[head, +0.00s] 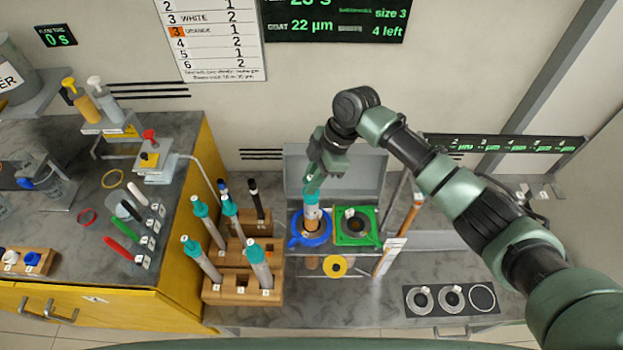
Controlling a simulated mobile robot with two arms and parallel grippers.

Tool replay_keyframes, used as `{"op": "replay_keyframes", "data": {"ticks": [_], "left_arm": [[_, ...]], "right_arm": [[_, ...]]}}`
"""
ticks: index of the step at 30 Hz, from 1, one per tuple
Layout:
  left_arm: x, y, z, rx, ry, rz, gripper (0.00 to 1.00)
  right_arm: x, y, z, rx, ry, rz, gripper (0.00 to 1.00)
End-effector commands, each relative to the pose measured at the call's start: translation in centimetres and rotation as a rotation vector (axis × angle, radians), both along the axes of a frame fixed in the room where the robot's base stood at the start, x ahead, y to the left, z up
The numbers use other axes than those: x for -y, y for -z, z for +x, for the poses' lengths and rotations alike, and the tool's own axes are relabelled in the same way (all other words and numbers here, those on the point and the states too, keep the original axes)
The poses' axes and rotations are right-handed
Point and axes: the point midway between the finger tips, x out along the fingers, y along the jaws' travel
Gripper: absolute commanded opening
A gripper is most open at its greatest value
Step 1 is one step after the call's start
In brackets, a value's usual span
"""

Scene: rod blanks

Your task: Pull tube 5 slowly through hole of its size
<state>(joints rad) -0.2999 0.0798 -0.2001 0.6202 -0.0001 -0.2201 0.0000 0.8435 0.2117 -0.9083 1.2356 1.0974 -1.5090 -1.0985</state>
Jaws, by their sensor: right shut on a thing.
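My right gripper (312,187) comes down from above and is shut on the teal top of a tube (312,212). The tube stands roughly upright over the blue ring (325,238), and its lower end is at or in the ring's opening. I cannot tell how deep it sits, and its number is too small to read. A green square plate (342,241) with a dark round opening is just right of the blue ring. My left gripper is not in view.
Several teal-capped tubes stand in a wooden rack (226,292) to the left. A yellow ring (335,266) is below the blue ring. A dark plate (418,304) with round openings lies at right. A wall display (337,20) reads "size 3" and "4 left".

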Motion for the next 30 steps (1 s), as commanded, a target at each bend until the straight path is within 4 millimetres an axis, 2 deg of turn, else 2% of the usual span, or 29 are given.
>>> {"op": "replay_keyframes", "data": {"ticks": [1,30], "left_arm": [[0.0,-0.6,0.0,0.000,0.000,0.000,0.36],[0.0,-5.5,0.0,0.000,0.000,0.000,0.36]], "right_arm": [[0.0,-0.7,0.0,0.001,-0.001,0.001,0.00],[0.0,-6.5,0.0,0.002,0.000,0.002,0.00]]}}
